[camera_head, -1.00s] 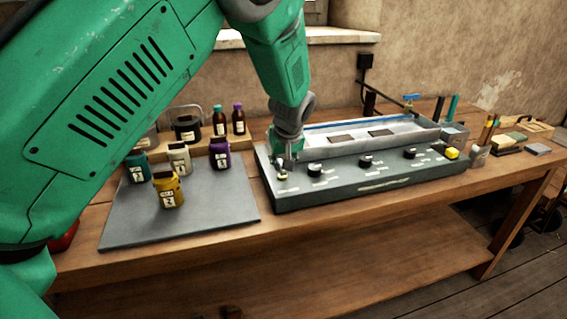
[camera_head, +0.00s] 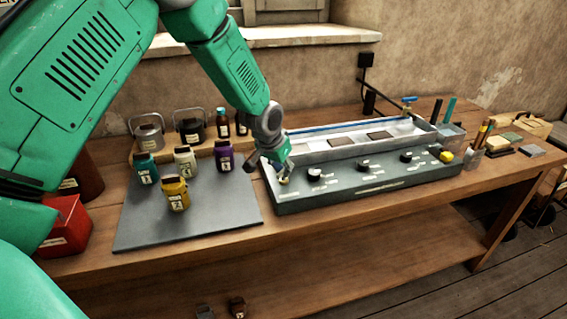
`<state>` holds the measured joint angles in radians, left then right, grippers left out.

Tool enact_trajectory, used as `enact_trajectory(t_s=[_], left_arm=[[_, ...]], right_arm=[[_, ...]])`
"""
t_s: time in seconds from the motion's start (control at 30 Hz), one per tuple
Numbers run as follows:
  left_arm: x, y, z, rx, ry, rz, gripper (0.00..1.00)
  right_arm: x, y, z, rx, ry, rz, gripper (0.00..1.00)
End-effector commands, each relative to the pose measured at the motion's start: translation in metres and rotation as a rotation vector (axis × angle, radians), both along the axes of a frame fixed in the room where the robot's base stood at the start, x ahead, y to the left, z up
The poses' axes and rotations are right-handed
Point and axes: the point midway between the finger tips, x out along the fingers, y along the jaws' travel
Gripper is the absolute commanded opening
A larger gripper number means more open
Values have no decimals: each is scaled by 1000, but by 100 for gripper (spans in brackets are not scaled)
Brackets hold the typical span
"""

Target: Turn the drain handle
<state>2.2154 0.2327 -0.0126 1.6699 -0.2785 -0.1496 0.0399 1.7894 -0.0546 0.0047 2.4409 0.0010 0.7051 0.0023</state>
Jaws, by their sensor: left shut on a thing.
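The grey control panel (camera_head: 345,190) runs along the front of a long metal trough (camera_head: 350,153) on the wooden table. At its left end is a small, brass-coloured handle (camera_head: 284,181), which I take to be the drain handle; it is mostly hidden by the fingers. My left gripper (camera_head: 281,172) reaches down from the upper left, with its wrist tilted, and is shut on this handle. Several black knobs, one of them at the panel's left part (camera_head: 315,174), stand to the right of the gripper. My right gripper is out of view.
A grey mat (camera_head: 225,212) left of the panel holds several bottles, including a yellow one (camera_head: 175,193) and a purple one (camera_head: 223,156). A red box (camera_head: 66,228) stands at the far left. A blue-handled tap (camera_head: 409,99) is at the trough's back right.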

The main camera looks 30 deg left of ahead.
Motion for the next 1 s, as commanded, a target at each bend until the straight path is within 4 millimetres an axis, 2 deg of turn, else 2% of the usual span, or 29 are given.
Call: enact_trajectory(t_s=[0.2,0.5,0.8,1.0], left_arm=[[2,3,2,-5,-5,-200,0],[2,5,1,-1,-6,-461,0],[3,6,0,2,-5,-635,0],[3,6,0,3,-5,-692,0]], right_arm=[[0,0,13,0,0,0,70],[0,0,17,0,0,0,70],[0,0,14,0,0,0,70],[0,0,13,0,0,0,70]])
